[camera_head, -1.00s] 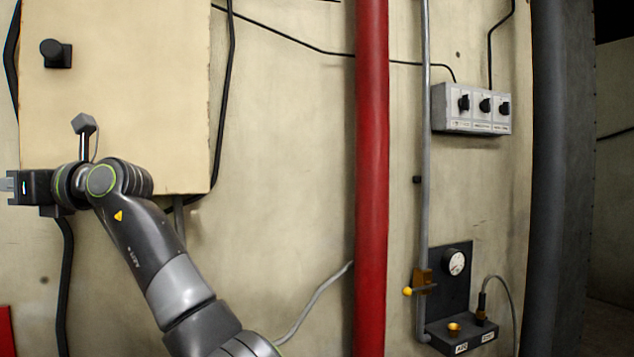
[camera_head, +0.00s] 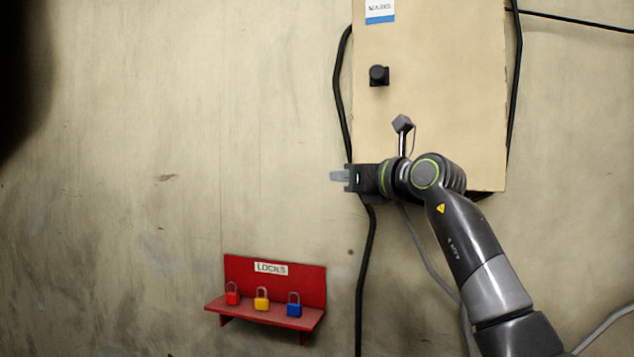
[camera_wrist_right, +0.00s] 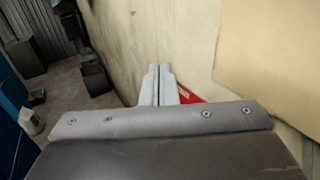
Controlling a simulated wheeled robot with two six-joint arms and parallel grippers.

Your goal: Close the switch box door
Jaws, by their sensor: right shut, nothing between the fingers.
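The switch box door (camera_head: 450,90) is a beige panel at the upper right of the head view, with a black knob (camera_head: 379,75) and a blue and white label near its left edge. It lies flat and looks closed, but its edge gap is too small to judge. A beige panel also shows in the right wrist view (camera_wrist_right: 262,55). My right gripper (camera_head: 338,176) is shut and empty, pointing left just past the door's lower left corner. Its fingertips also show in the right wrist view (camera_wrist_right: 158,75). My left gripper is not in view.
A red locks shelf (camera_head: 316,287) on the wall at lower left holds a red padlock (camera_head: 232,297), a yellow padlock (camera_head: 261,302) and a blue padlock (camera_head: 294,307). Black cables run beside the box. The wall at left is bare.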

